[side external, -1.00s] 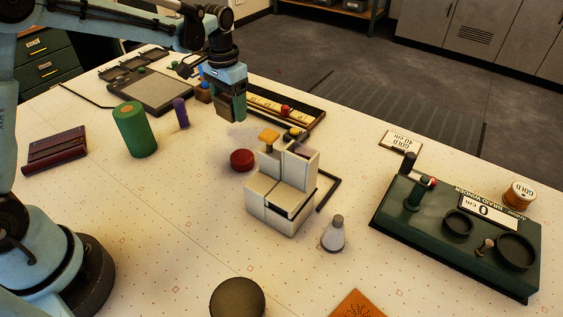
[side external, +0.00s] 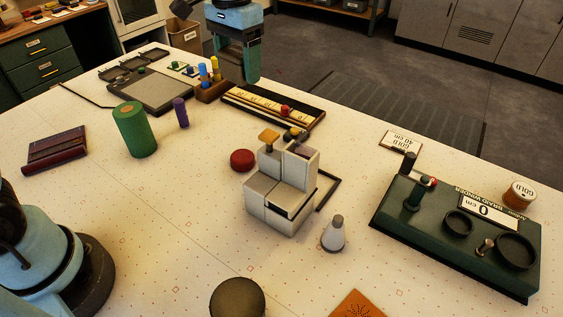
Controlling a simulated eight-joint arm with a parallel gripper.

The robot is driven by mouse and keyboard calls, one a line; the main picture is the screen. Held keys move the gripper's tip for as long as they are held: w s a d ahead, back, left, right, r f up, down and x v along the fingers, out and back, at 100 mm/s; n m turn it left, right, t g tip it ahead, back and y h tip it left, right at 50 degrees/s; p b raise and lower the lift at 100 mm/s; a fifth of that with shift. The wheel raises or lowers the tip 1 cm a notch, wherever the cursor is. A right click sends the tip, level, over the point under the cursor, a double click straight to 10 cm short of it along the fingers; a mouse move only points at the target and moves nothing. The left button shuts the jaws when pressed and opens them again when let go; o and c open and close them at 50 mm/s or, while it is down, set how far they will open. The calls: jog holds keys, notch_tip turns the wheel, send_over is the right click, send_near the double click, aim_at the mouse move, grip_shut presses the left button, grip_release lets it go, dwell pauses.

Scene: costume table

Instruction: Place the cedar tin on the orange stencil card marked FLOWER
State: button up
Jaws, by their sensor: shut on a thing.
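My gripper (side external: 238,66) is high at the back of the table, in front of the floor behind it. It is shut on a dark thing mostly hidden between its teal fingers, and I cannot tell what it is. No label marks a cedar tin. A red round thing (side external: 242,160) and a dark round-topped thing (side external: 237,298) stand on the table.
A green braid-winder board (side external: 455,236) is at the right. A green cylinder (side external: 133,130) and purple cylinder (side external: 181,113) are at the left.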

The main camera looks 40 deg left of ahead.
notch_tip(320, 180, up, 2)
jog(key=shift+r, duration=0.1)
jog(key=d+m, duration=0.3)
jog(key=d, duration=0.5)
jog(key=m, duration=1.4)
send_over(367, 305)
notch_tip(367, 305, down, 18)
jog(key=shift+r, duration=0.2)
jog(key=shift+f, duration=2)
jog(key=shift+f, duration=0.1)
jog(key=o, duration=0.8)
